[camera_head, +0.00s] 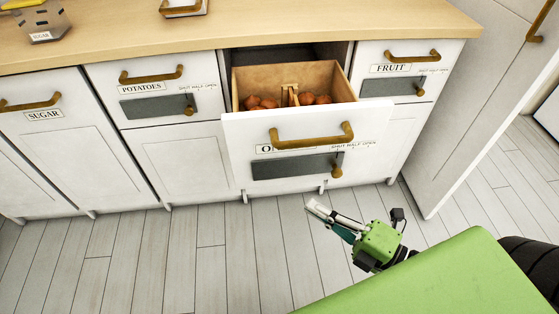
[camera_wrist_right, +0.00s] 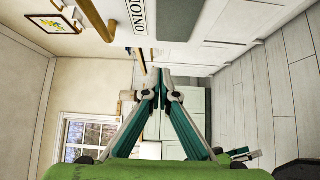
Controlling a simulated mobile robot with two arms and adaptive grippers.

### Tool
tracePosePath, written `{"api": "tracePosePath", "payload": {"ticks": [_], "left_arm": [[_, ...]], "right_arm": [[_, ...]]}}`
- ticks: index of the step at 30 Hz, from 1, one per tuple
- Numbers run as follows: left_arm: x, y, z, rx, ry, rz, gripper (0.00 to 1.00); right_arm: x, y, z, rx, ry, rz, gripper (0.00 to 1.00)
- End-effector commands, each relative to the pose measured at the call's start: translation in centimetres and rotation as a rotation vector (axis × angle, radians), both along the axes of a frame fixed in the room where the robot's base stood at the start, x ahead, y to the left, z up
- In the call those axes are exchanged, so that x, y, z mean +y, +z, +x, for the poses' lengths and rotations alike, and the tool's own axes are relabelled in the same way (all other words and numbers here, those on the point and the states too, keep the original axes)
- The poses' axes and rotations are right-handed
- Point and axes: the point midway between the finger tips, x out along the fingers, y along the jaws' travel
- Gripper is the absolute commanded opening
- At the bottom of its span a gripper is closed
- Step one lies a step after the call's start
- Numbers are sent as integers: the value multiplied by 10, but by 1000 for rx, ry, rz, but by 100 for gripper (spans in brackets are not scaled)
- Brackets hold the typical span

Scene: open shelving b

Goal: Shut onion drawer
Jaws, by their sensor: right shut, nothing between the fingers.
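The onion drawer (camera_head: 220,130) is pulled open, its white front standing out from the cabinet. Brown onions (camera_head: 262,102) lie inside on both sides of a wooden divider. The drawer has a brass handle (camera_head: 312,134), a dark panel and a small brass knob (camera_head: 336,172). Its ONION label (camera_wrist_right: 138,16) shows sideways at the top of the right wrist view, with the dark panel (camera_wrist_right: 180,18) beside it. My right gripper (camera_head: 314,206) is shut and empty, in front of and below the drawer front, apart from it. It also shows in the right wrist view (camera_wrist_right: 160,75).
The potatoes drawer (camera_head: 125,92) and the fruit drawer (camera_head: 376,53) on either side are closed. A wooden counter (camera_head: 270,25) runs above. A tall white door (camera_head: 455,120) stands at the right. The plank floor (camera_head: 190,250) in front is clear.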

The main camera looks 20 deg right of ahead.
Motion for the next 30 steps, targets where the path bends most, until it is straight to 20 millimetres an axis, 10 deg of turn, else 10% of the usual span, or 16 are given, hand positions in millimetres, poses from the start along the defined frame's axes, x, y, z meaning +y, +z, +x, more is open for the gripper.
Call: {"api": "tracePosePath", "payload": {"ticks": [21, 30], "left_arm": [[5, -12, -19, 52, 1, 11, 44], [5, -13, -18, 50, 2, 11, 44]], "right_arm": [[49, -1, 85, 2, -2, -28, 0], [40, -3, 118, 5, -4, -28, 0]]}}
